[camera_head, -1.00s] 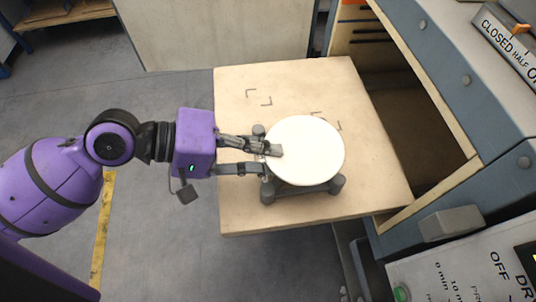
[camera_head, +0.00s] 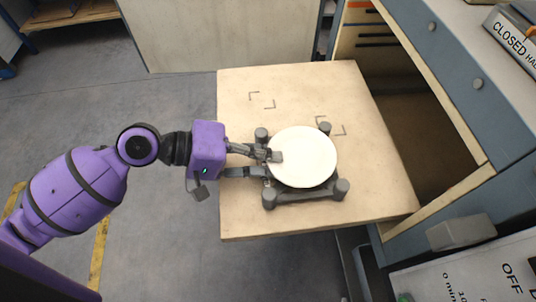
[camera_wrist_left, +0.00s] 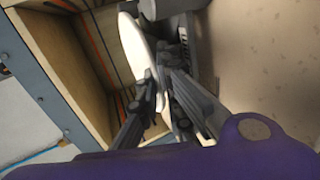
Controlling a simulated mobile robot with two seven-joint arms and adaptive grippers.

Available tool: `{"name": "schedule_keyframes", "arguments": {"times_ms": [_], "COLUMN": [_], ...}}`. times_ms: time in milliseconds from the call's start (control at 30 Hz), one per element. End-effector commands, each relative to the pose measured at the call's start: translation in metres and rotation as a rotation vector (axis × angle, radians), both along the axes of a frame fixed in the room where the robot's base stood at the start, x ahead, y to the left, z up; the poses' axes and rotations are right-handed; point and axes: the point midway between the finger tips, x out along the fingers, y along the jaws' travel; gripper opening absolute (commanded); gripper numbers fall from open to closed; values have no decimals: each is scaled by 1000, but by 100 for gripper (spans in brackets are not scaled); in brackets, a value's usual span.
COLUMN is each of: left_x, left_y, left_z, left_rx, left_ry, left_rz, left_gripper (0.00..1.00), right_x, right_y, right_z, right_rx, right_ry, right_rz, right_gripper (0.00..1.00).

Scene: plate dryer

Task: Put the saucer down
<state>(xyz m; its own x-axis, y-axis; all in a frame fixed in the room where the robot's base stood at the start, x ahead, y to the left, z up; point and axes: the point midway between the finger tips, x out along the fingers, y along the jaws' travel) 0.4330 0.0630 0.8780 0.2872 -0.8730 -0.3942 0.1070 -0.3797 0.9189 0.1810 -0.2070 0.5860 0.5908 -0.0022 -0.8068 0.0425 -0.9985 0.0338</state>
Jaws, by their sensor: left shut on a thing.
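The white round saucer (camera_head: 306,158) is over a dark grey stand (camera_head: 302,196) with corner posts on the wooden board. My left gripper (camera_head: 271,163) is shut on the saucer's left edge. In the left wrist view the saucer (camera_wrist_left: 136,48) shows nearly edge-on between the fingers (camera_wrist_left: 155,95). The saucer hides the middle of the stand, so I cannot tell whether it touches it. My right gripper is not in view.
The pale wooden board (camera_head: 370,175) has dark corner marks behind the stand. A grey-blue machine (camera_head: 440,75) with an open compartment stands to the right. Bare board surrounds the stand.

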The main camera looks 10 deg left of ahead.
Motion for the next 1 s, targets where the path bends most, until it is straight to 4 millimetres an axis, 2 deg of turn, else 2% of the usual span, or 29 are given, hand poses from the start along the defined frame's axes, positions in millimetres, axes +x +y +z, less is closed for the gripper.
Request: {"name": "schedule_keyframes", "arguments": {"times_ms": [33,100,133,600,767,1000], "left_x": [0,0,0,0,-7,-22], "left_y": [0,0,0,0,22,67], "left_z": [-2,-2,-2,3,8,29], "left_rx": [-2,0,0,1,4,1], "left_ry": [1,1,1,0,4,6], "left_rz": [1,0,0,0,2,3], "left_gripper": [0,14,15,15,15,15], "right_x": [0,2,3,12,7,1], "right_y": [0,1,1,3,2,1], "right_z": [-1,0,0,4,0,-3], "right_rx": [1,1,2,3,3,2], "right_ry": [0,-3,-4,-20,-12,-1], "right_rz": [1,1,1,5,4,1], "right_gripper": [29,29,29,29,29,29]}}
